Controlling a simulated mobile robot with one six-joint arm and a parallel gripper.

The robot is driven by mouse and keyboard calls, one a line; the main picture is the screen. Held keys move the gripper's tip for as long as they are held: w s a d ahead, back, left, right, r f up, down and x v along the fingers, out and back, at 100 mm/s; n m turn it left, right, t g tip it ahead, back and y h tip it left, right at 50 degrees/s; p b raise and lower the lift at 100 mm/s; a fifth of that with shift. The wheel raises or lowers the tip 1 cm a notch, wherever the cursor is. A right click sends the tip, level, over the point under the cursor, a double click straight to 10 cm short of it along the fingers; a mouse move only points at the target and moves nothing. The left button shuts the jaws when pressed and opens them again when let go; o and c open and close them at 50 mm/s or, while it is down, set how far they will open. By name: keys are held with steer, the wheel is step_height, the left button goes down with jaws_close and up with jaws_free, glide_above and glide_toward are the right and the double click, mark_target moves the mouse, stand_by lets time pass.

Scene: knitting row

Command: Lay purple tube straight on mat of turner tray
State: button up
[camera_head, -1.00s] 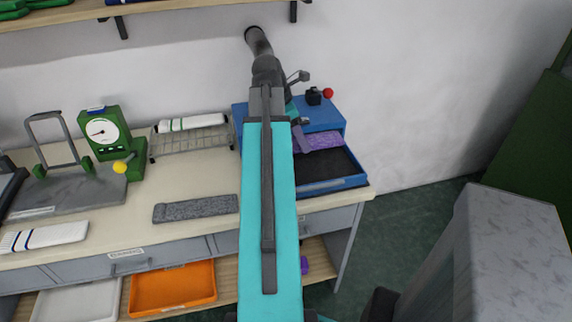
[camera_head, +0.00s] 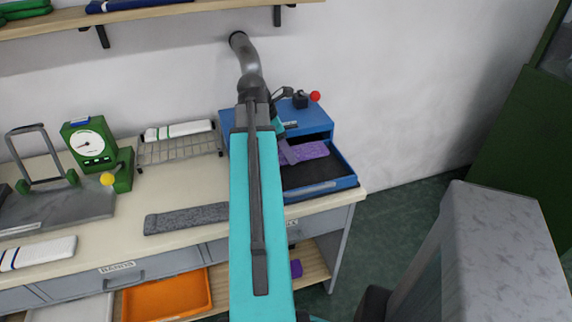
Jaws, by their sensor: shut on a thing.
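The purple tube (camera_head: 312,150), a flat speckled knitted piece, is over the back part of the turner tray (camera_head: 335,186). The tray is a blue-rimmed drawer at the front of a blue machine, with a black mat (camera_head: 318,173) in it. My gripper (camera_head: 289,152) is shut on the tube's left end, and my arm hides part of that end. The tube runs roughly left to right. I cannot tell whether its free part touches the mat. The front of the mat is bare.
The blue machine (camera_head: 308,118) has a red knob (camera_head: 315,96) on top. Left of my arm are a grey tube (camera_head: 186,218), a wire rack (camera_head: 180,150) with a white tube, and a green dial gauge (camera_head: 88,143). An orange bin (camera_head: 167,296) sits below the bench.

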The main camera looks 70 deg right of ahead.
mark_target(286, 173)
steer(key=shift+f, duration=1.3)
steer(key=shift+f+p, duration=0.35)
steer(key=shift+f, duration=1.55)
steer(key=shift+f, duration=0.1)
steer(key=o, duration=1)
steer(key=b+v, duration=0.1)
steer(key=v, duration=0.9)
steer(key=shift+w+r, duration=0.1)
steer(key=shift+r, duration=0.15)
steer(key=shift+v, duration=0.9)
